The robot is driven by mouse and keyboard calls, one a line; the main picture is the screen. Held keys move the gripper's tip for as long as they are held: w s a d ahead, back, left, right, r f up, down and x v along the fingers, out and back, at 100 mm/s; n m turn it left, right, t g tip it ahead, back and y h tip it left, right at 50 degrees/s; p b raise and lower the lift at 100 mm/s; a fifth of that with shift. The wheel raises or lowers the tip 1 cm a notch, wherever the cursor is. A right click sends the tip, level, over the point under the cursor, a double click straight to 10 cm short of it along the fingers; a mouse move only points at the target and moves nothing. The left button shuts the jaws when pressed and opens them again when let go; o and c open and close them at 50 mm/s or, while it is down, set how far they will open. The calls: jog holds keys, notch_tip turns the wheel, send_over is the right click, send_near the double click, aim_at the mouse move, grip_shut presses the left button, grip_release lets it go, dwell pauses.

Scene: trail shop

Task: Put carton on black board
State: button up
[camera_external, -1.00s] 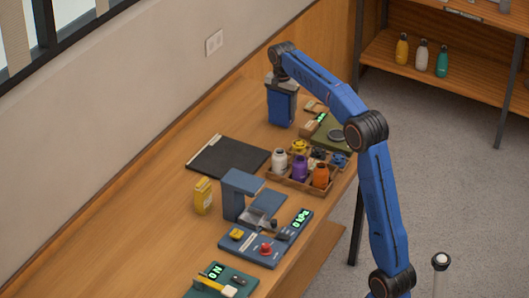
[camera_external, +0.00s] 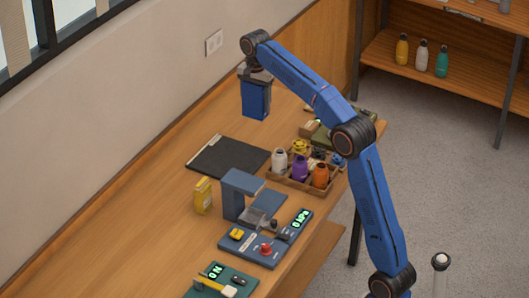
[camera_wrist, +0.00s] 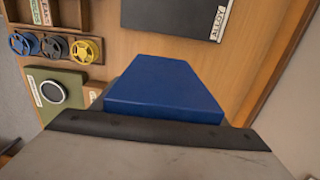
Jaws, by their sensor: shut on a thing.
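My gripper (camera_external: 257,76) is shut on a blue carton (camera_external: 256,101) and holds it above the wooden table, beyond the black board. The carton (camera_wrist: 165,95) fills the middle of the wrist view, in front of my gripper's grey and black body; the fingertips are hidden. The flat black board (camera_external: 228,158) lies on the table with nothing on it, a pale strip along its left edge. In the wrist view the board (camera_wrist: 172,16) is at the top, with a white label reading "ALLOY".
A yellow box (camera_external: 203,196), a blue-grey stand (camera_external: 238,190) and a switch panel (camera_external: 265,240) are nearer. The wall borders the table's left side.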

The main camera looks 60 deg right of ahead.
jog(key=w+a+r, duration=0.1)
jog(key=w+a, duration=0.1)
jog(key=a, duration=1.5)
send_over(228, 158)
jog(key=shift+d+f, duration=0.1)
jog(key=shift+f, duration=4.9)
jog(key=shift+f, duration=0.1)
jog(key=o, duration=1.2)
jog(key=shift+o, duration=0.2)
notch_tip(228, 158, up, 12)
